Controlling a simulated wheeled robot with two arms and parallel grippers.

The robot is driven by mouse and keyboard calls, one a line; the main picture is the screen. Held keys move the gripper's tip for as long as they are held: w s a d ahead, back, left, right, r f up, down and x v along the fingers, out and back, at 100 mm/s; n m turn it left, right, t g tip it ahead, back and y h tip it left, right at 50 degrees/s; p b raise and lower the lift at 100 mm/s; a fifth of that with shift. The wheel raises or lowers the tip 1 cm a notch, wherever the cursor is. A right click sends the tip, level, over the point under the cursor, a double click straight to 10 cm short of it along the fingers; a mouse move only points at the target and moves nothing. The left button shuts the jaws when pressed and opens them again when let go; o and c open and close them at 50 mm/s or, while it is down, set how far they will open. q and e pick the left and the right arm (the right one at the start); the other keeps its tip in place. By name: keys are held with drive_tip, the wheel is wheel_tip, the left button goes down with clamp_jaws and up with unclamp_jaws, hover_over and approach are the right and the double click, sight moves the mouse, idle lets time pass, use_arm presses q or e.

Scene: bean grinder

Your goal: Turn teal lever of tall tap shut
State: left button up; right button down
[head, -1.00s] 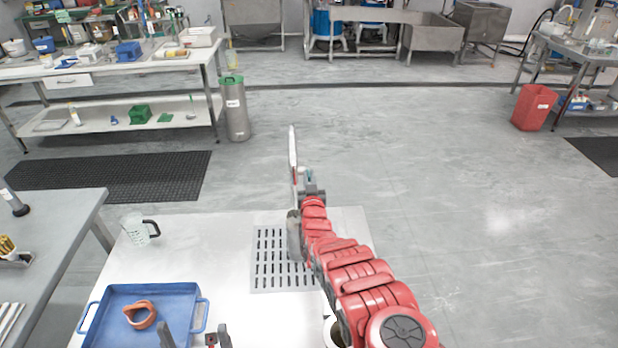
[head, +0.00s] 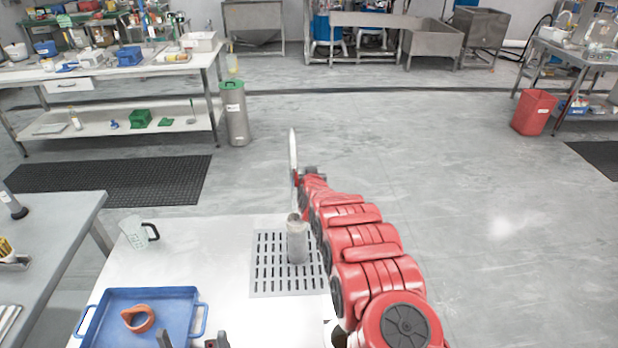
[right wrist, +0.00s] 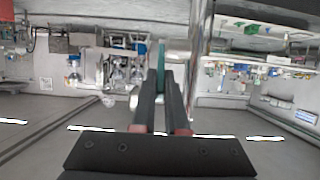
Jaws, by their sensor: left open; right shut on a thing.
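The tall tap (head: 293,150) stands upright as a slim metal column at the far edge of the white table; a thick metal cylinder (head: 298,242) shows below it over the slotted grate. My red right arm reaches to the tap from the lower right. In the right wrist view, my right gripper (right wrist: 163,80) is shut on the teal lever (right wrist: 161,52), with the metal column beside it. In the head view the lever is largely hidden by the gripper. My left gripper (head: 191,340) is open and empty at the bottom edge, only its fingertips showing.
A blue tray (head: 150,294) with an orange ring-shaped part (head: 138,319) lies at front left. A clear jug with a black handle (head: 134,232) stands behind it. The slotted grate (head: 268,270) lies right of the tray. The floor right of my arm is open.

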drive_tip(key=c, duration=0.9)
unclamp_jaws()
drive_tip(key=shift+c, duration=0.2)
